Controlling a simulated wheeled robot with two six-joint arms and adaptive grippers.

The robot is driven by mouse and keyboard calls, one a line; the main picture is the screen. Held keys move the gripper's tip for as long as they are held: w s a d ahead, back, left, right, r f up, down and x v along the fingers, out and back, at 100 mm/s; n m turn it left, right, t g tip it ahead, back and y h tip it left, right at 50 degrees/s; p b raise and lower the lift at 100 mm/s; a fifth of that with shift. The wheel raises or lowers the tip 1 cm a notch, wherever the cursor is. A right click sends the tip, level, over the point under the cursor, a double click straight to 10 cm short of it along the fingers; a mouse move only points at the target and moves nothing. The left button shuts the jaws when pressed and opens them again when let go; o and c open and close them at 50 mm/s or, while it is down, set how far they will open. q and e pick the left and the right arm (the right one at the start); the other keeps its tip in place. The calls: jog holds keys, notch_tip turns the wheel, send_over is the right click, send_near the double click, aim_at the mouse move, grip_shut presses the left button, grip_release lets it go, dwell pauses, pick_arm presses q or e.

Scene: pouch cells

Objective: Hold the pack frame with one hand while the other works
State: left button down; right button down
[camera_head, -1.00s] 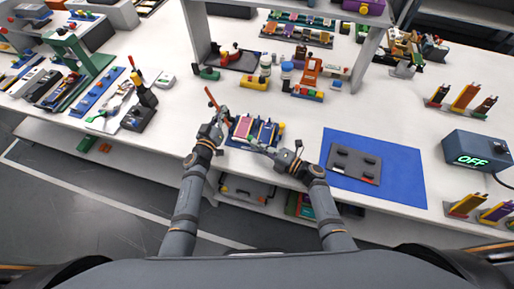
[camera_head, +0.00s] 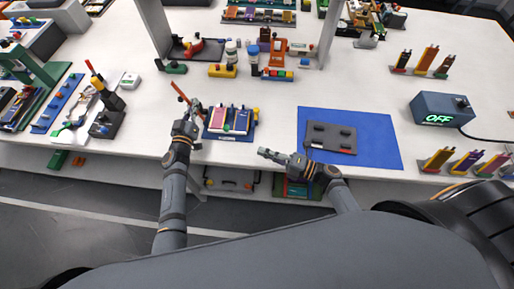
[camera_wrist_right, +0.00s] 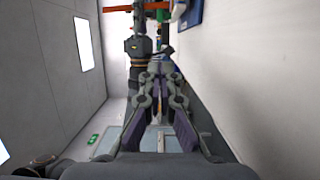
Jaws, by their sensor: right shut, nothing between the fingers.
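The pack frame (camera_head: 208,134) is a small blue tray near the table's front edge, with a reddish cell (camera_head: 219,117) and a darker purple cell (camera_head: 241,119) lying side by side in it. My left gripper (camera_head: 193,113) is at the frame's left side; its fingers are too small to tell if they grip the edge. A thin orange-red stick (camera_head: 180,92) rises beside it. My right gripper (camera_head: 263,153) is shut and empty, apart from the frame, to its lower right. The right wrist view shows its fingers (camera_wrist_right: 158,68) together, with my left arm beyond.
A blue mat (camera_head: 378,140) with a dark grey plate (camera_head: 330,136) lies to the right. A box reading OFF (camera_head: 440,108) and cell stands (camera_head: 455,160) are farther right. A shelf post (camera_head: 153,25) and a black holder (camera_head: 106,124) stand left. White table between frame and mat is clear.

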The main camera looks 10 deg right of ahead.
aim_at(227, 130)
pick_arm(q)
jog(key=shift+a, duration=0.1)
pick_arm(e)
jog(key=shift+m+t+h, duration=0.5)
jog(key=shift+t, duration=0.1)
jog(key=a, duration=0.1)
jog(key=s+a, duration=0.1)
jog(key=a, duration=0.3)
jog(key=shift+s, duration=0.3)
jog(key=shift+w+a, duration=0.3)
jog(key=shift+w, duration=0.1)
jog(key=x, duration=0.8)
jog(key=shift+w+a, duration=0.2)
jog(key=shift+a, duration=0.15)
jog(key=w, duration=0.1)
jog(key=w+d, duration=0.1)
jog(key=w, duration=0.1)
jog(key=shift+d, duration=0.1)
jog(key=shift+w+d, duration=0.2)
jog(key=shift+w, duration=0.2)
